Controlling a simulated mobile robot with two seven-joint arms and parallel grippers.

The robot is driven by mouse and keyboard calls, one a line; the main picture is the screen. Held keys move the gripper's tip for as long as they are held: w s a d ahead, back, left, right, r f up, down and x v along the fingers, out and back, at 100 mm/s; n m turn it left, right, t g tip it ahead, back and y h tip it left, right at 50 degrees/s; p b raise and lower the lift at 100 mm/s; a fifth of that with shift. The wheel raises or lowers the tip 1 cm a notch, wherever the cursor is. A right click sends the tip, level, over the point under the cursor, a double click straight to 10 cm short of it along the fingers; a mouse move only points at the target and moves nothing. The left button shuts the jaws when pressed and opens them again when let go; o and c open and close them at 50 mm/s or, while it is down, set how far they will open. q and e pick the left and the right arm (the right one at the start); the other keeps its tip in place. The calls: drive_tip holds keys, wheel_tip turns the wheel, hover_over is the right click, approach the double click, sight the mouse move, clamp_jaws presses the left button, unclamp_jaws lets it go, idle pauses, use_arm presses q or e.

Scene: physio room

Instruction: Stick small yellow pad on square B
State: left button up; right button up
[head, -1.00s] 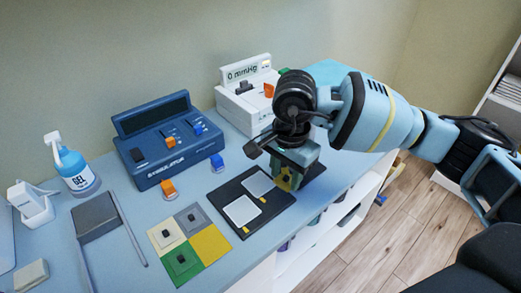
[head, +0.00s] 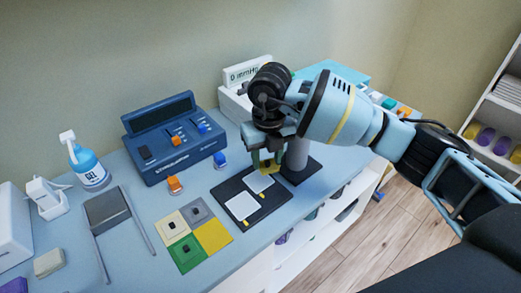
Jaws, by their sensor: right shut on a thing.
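My right gripper (head: 262,158) points down over the far end of a black board (head: 232,186). It is shut on a small yellow pad (head: 270,168), mostly hidden by the fingers. Two white pads with yellow tabs lie on the board, one nearer (head: 242,206) and one farther (head: 259,182). To the left lies a four-colour mat: cream (head: 170,227), grey (head: 205,204), green (head: 180,268) and yellow (head: 213,236) squares. I cannot read which square is B. My left gripper is out of view.
A grey cylinder (head: 297,152) stands right of the gripper.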

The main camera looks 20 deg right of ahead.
drive_tip(key=m, duration=0.4)
drive_tip(key=shift+w+a+r, duration=0.25)
drive_tip(key=m, duration=0.2)
drive_tip(key=m+p, duration=0.1)
drive_tip(key=m, duration=0.1)
drive_tip(key=shift+w+a+r, duration=0.1)
drive_tip(key=shift+w+a, duration=0.1)
drive_tip(key=shift+a, duration=0.05)
drive_tip(key=m, duration=0.3)
drive_tip(key=shift+w+a+m, duration=0.15)
drive_tip(key=shift+m, duration=0.15)
drive_tip(key=m, duration=0.2)
drive_tip(key=shift+a+m+p, duration=0.1)
drive_tip(key=shift+m+p, duration=0.25)
drive_tip(key=shift+m, duration=0.05)
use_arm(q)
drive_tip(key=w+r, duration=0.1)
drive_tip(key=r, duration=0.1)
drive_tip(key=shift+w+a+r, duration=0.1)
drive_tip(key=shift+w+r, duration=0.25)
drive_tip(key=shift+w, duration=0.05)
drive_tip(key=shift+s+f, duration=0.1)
